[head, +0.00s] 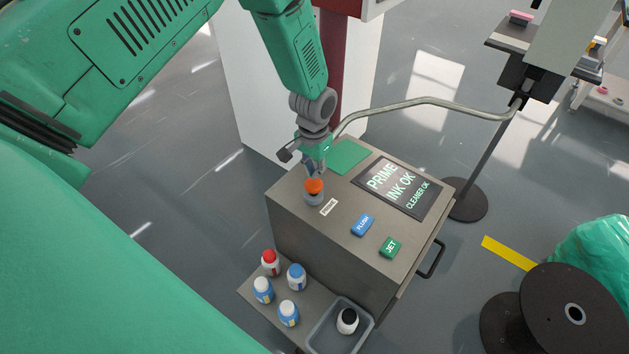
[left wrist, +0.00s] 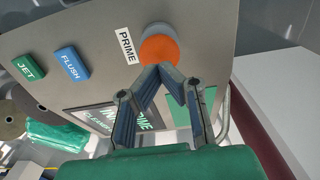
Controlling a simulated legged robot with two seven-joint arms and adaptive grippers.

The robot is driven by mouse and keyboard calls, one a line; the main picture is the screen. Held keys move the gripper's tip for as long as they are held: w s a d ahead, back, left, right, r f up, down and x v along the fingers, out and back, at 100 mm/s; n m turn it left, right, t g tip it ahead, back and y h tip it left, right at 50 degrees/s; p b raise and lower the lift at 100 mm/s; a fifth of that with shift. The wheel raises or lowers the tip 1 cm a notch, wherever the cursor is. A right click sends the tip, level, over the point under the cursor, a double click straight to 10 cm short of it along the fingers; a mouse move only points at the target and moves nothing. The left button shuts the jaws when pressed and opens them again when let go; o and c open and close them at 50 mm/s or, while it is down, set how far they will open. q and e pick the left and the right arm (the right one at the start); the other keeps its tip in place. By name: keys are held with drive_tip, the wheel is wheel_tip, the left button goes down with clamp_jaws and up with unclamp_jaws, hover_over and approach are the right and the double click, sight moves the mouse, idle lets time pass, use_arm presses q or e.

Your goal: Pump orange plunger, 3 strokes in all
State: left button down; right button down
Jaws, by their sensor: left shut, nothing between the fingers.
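The orange plunger (head: 314,186) is a round orange cap on a grey collar, on the top face of the grey cabinet (head: 290,205). A white PRIME label (head: 328,207) lies beside it. In the left wrist view the plunger (left wrist: 159,49) shows just beyond my fingertips. My left gripper (head: 314,172) is shut and empty, pointing down over the plunger; its fingertips (left wrist: 172,68) meet at the near edge of the cap in the wrist view. I cannot tell whether they touch it. My right gripper is not in view.
The cabinet top also holds a blue FLUSH button (head: 362,224), a green JET button (head: 390,247) and a screen (head: 397,188) reading PRIME, INK OK. Several bottles (head: 288,313) stand on a lower shelf. A grey pipe (head: 430,102) arches behind my left gripper.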

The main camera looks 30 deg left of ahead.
sight(314, 182)
use_arm(q)
drive_tip(key=shift+f, duration=0.2)
idle(0.4)
drive_tip(key=shift+f+b, duration=1.5)
drive_tip(key=shift+f, duration=0.7)
drive_tip(key=shift+r, duration=0.1)
drive_tip(key=shift+r+p, duration=1.9)
drive_tip(key=shift+r, duration=0.4)
drive_tip(key=shift+f, duration=0.2)
